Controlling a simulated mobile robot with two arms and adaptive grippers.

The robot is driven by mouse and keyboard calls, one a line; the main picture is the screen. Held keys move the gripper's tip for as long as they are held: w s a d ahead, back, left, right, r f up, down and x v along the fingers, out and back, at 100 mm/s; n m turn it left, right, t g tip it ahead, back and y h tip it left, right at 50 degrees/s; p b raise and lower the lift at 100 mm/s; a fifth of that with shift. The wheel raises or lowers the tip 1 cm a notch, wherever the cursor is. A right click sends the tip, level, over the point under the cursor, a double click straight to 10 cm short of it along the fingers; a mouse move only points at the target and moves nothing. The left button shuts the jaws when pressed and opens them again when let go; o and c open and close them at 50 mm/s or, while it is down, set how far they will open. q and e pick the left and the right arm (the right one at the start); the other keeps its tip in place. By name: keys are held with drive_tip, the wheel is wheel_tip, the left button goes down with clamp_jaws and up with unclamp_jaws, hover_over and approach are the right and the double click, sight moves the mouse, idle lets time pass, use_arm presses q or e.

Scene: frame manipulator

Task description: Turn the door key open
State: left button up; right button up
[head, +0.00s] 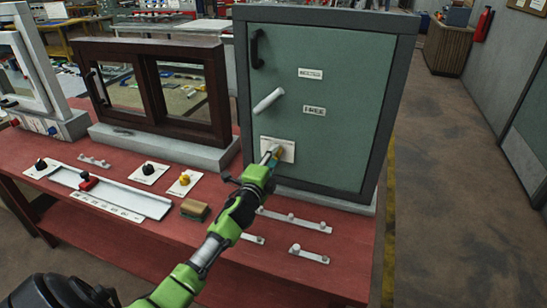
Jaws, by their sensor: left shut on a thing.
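A green door (345,105) in a grey frame stands upright at the back right of the red table. It carries a dark handle at its upper left and a white lever handle (268,101) below that. A white lock plate (286,149) sits low on the door's left side. My left gripper (270,158) is in front of this plate, shut on the key (274,151), which shows as a small yellowish piece at the plate. The gripper hides most of the key, and I cannot tell how far it is turned. My right gripper is not in view.
A brown framed sliding window (150,88) stands left of the door. On the red table (110,240) lie a slide rail with a red knob (88,183), black and yellow knobs on plates, a brown block (194,210) and small white bars (309,254).

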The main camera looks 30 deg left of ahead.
use_arm(q)
drive_tip(key=o, duration=1.1)
drive_tip(key=v, duration=1.2)
drive_tip(key=shift+s+f, duration=0.1)
drive_tip(key=shift+f, duration=0.1)
